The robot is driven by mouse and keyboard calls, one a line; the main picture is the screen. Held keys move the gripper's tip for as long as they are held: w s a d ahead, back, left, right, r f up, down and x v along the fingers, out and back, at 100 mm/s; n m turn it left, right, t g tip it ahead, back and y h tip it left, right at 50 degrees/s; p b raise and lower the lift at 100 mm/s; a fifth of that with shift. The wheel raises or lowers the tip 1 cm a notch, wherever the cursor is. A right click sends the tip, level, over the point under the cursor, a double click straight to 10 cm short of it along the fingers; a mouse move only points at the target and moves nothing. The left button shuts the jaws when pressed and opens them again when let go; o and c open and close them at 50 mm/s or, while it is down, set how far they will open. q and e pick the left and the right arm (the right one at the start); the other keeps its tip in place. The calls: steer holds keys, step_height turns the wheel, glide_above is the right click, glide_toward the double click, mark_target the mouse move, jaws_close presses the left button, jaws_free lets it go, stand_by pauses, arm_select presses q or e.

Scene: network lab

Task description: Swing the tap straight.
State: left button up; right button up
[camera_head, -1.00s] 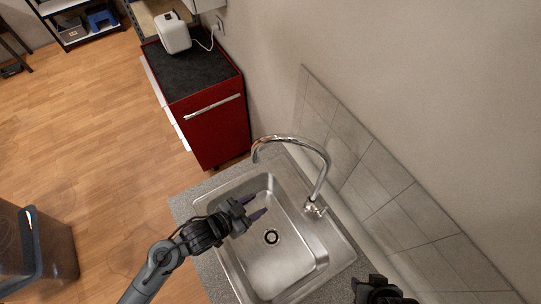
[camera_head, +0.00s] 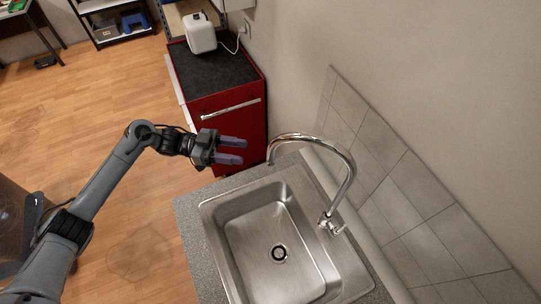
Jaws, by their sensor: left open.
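The chrome tap (camera_head: 340,165) stands at the right rim of the steel sink (camera_head: 235,241). Its curved spout arches toward the far left, with the spout end (camera_head: 270,158) near the sink's far edge. A small handle (camera_head: 334,226) sits at its base. My left gripper (camera_head: 240,150) is open and empty, to the left of the spout end and apart from it, its two purple fingers pointing right toward the spout. My right gripper is out of the picture.
A red cabinet (camera_head: 225,123) with a dark top stands beyond the sink, behind my left gripper. A white appliance (camera_head: 199,33) stands on it. Grey tiles (camera_head: 395,190) cover the wall right of the tap. A dark bin (camera_head: 14,215) is at the left.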

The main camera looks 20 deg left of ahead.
mark_target(271, 156)
arm_select(q)
steer(key=shift+p+x, duration=1.65)
steer(key=shift+x, duration=3.35)
steer(key=shift+s, duration=0.1)
jaws_close()
